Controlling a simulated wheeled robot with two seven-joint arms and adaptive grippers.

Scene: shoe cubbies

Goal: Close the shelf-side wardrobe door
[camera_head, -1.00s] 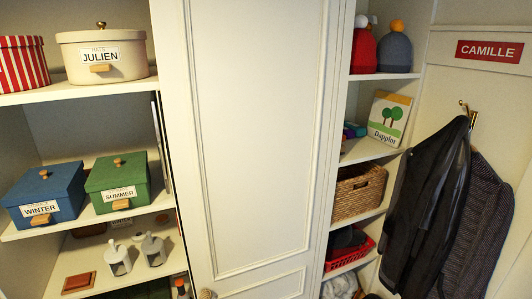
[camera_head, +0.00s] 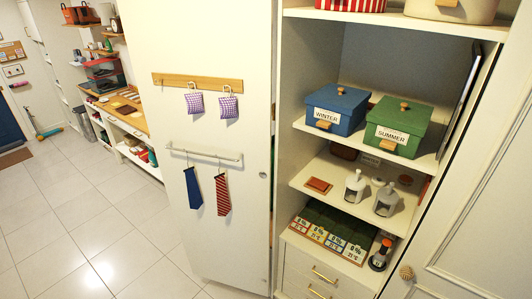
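An open white wardrobe door (camera_head: 220,50) stands left of the shelves, swung out from them. Its visible face carries a wooden hook rail (camera_head: 197,81) with two purple checked sachets and a metal bar (camera_head: 204,153) with a blue and a red striped tie. Its right edge meets the side of the shelf unit (camera_head: 298,120). The shelf compartment is uncovered. A second white panelled door (camera_head: 490,190) with a round wooden knob (camera_head: 406,272) is at the right. Neither of my grippers is in view.
The shelves hold a blue WINTER box (camera_head: 339,108), a green SUMMER box (camera_head: 397,127) and two white lantern-like items. Drawers (camera_head: 318,277) are below. Tiled floor (camera_head: 90,225) is clear left of the open door. A bench with shelves (camera_head: 125,115) runs along the far left wall.

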